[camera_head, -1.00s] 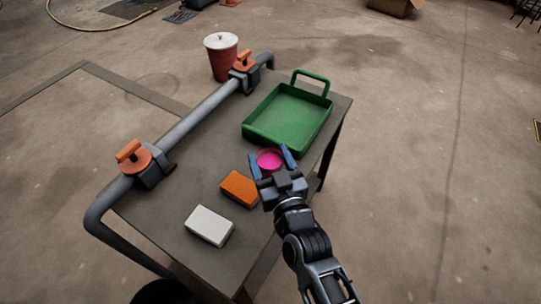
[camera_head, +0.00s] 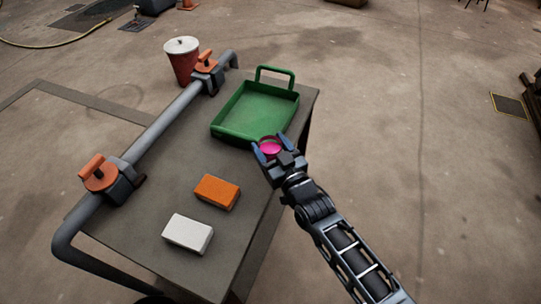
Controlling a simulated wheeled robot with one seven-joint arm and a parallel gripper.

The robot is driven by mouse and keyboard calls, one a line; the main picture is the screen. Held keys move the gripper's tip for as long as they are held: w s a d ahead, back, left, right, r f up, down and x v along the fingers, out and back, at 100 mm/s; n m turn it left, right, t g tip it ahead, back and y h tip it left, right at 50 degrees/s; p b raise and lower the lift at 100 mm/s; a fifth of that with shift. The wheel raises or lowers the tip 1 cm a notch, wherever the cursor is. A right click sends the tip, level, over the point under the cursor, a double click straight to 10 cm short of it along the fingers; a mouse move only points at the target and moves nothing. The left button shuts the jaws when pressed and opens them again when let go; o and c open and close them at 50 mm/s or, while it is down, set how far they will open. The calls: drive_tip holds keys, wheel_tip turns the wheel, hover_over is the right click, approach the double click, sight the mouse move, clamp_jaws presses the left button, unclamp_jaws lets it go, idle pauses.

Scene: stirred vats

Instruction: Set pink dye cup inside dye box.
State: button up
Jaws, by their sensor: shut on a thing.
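The pink dye cup (camera_head: 270,148) is between the fingers of my gripper (camera_head: 268,145), which is shut on it. The cup's round pink top faces up, and most of its side is hidden by the fingers. The green dye box (camera_head: 227,133) is an open tray with a loop handle at its far end, and it looks empty. My gripper and the cup are just in front of the box's near right corner, near the table's right edge. I cannot tell exactly how high the cup is held.
An orange block (camera_head: 217,191) and a white block (camera_head: 188,233) lie on the grey table (camera_head: 165,195) at the near side. A grey pipe (camera_head: 165,122) with orange-handled valves runs along the left edge. A red bin with a white lid (camera_head: 183,62) stands behind.

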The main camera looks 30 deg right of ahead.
sight(271, 157)
drive_tip(key=shift+f, duration=2)
drive_tip(key=shift+f, duration=0.2)
drive_tip(key=o, duration=1.2)
drive_tip(key=shift+c, duration=0.2)
drive_tip(key=shift+r, duration=0.2)
drive_tip(key=s, duration=1.2)
drive_tip(key=shift+a+b, duration=0.45)
